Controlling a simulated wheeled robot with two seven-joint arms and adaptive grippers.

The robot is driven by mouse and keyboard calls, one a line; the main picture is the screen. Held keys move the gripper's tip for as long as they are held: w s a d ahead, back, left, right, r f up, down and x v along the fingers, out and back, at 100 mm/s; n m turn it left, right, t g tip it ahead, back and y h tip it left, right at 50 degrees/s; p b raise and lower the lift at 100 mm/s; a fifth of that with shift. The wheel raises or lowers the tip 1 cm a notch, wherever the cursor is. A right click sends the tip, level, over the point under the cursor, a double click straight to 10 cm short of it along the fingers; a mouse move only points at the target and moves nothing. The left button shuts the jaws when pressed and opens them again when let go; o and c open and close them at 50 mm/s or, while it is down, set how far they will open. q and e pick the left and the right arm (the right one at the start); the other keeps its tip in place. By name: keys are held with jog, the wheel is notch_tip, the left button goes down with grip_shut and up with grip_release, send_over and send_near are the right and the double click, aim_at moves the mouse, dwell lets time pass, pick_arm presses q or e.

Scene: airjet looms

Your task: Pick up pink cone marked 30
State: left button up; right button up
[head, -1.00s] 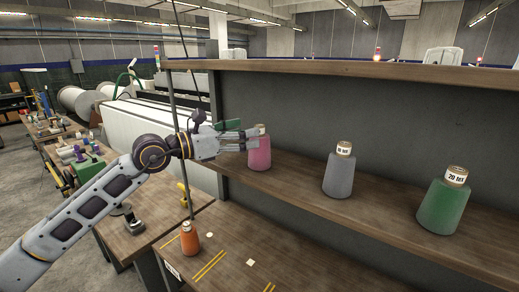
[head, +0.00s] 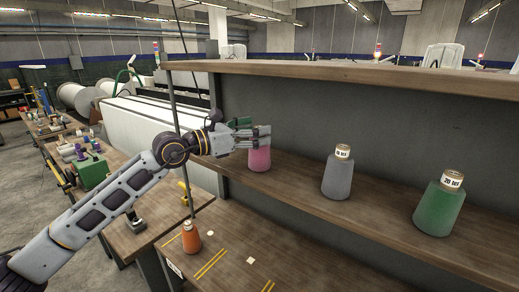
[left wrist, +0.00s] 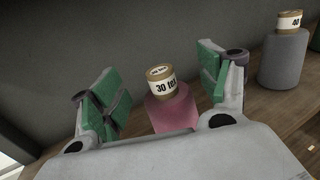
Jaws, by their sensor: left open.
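The pink cone (head: 260,159) stands upright on the wooden shelf, and my left gripper hides its top in the head view. In the left wrist view the pink cone (left wrist: 173,110) shows its tan top with a white "30 tex" label. My left gripper (head: 258,136) is open, with green-padded fingers at the cone's top. In the left wrist view the left gripper (left wrist: 162,92) has one finger on each side of the cone, with gaps visible between the pads and the cone. My right gripper is not in view.
On the same shelf (head: 300,195) stand a grey cone (head: 337,178) and a green cone (head: 438,208), right of the pink one. An upper shelf board (head: 350,69) runs above. An orange cone (head: 191,238) stands on the lower table (head: 235,270).

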pick_arm(q)
jog(key=shift+w+d, duration=0.35)
jog(key=shift+d, duration=0.25)
jog(key=shift+w+d, duration=0.1)
jog(key=shift+d, duration=0.05)
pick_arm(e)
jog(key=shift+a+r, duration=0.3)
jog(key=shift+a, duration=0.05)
pick_arm(q)
jog(key=shift+c, duration=0.3)
jog(key=c, duration=1.6)
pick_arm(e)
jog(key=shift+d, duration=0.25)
pick_arm(q)
jog(key=shift+r, duration=0.2)
notch_tip(320, 180, up, 7)
jog(key=shift+r+b, duration=0.15)
jog(key=shift+b, duration=0.4)
jog(key=shift+r, duration=1.2)
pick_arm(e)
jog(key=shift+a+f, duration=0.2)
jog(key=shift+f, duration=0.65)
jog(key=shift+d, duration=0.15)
